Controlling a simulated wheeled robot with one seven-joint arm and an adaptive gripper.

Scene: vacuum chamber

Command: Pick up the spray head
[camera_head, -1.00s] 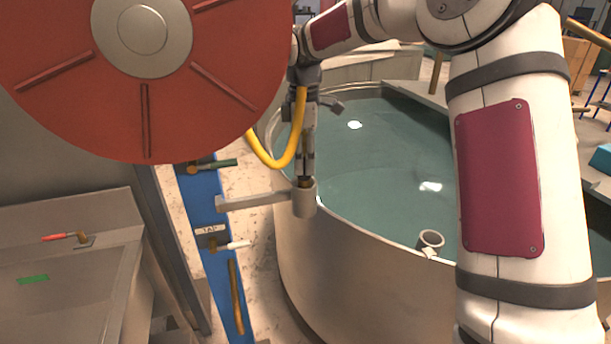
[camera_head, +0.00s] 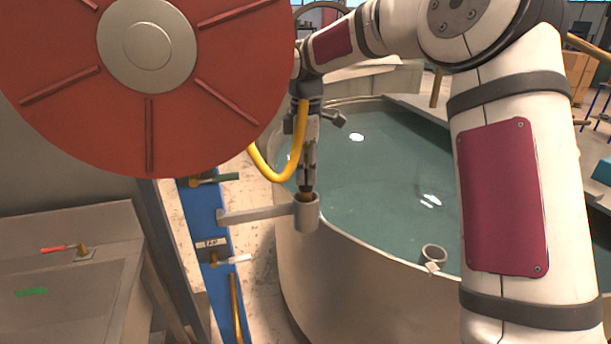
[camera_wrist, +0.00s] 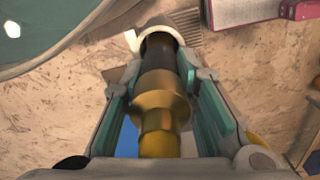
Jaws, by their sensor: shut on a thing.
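The spray head (camera_wrist: 160,100), a brass piece with a dark far section, lies between my gripper's teal-lined fingers in the wrist view. My gripper (camera_head: 308,180) points down and is shut on it. In the head view only a little brass (camera_head: 306,195) shows between the fingertips and the grey cup-shaped holder (camera_head: 306,216) right below. The spray head's lower end seems to be at or inside the holder's mouth. The holder's pale rim (camera_wrist: 133,42) curves around the dark end in the wrist view. How deep the end sits is hidden.
The holder's arm (camera_head: 250,214) reaches from a blue post (camera_head: 206,220) with valve handles. A large round tank of water (camera_head: 385,170) stands right behind. A yellow hose (camera_head: 272,172) loops beside my gripper. A big red disc (camera_head: 60,70) fills the upper left.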

